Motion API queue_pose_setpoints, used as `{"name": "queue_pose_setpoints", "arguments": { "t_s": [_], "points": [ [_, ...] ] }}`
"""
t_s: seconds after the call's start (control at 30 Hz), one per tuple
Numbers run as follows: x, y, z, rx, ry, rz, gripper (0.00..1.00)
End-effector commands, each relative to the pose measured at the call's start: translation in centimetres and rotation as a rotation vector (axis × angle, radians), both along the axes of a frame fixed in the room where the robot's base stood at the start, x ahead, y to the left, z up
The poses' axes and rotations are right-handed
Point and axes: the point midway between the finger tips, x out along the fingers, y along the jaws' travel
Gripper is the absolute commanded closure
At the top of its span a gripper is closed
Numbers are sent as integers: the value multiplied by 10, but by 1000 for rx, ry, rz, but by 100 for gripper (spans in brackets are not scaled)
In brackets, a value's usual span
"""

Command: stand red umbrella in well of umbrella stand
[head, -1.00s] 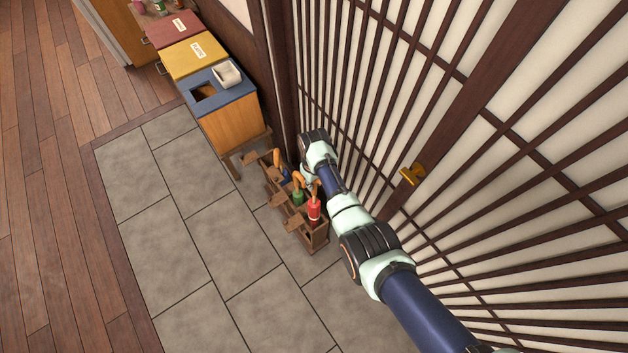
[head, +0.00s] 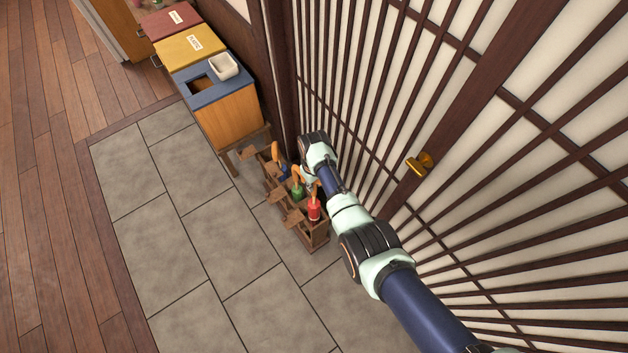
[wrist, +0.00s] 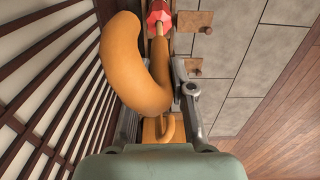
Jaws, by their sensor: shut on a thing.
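The red umbrella (head: 314,209) hangs upright at the near end of the wooden umbrella stand (head: 318,236). I cannot tell how far its lower end is inside the well. My gripper is shut on its orange hooked handle, which fills the middle of the wrist view; the jaws (wrist: 160,92) close around it, with the left finger partly hidden. The red canopy (wrist: 159,12) shows at the top of the wrist view. In the head view my arm hides most of the gripper.
A green umbrella (head: 297,191) and a blue umbrella (head: 283,173) stand in the stand's other compartments. A slatted sliding door (head: 420,110) is close on the right, with a brass knob (head: 420,164). Bins (head: 225,115) stand behind the stand. Tiled floor (head: 200,240) to the left is clear.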

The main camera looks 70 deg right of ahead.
Motion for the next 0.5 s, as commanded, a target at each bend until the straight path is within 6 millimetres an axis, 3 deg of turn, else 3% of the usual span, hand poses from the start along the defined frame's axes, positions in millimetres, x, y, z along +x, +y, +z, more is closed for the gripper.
{"name": "queue_pose_setpoints", "arguments": {
  "t_s": [0.17, 0.5],
  "points": [
    [0, 0, -1, -1, -1, 0, 100],
    [0, 0, -27, 0, 0, 0, 100]
  ]
}}
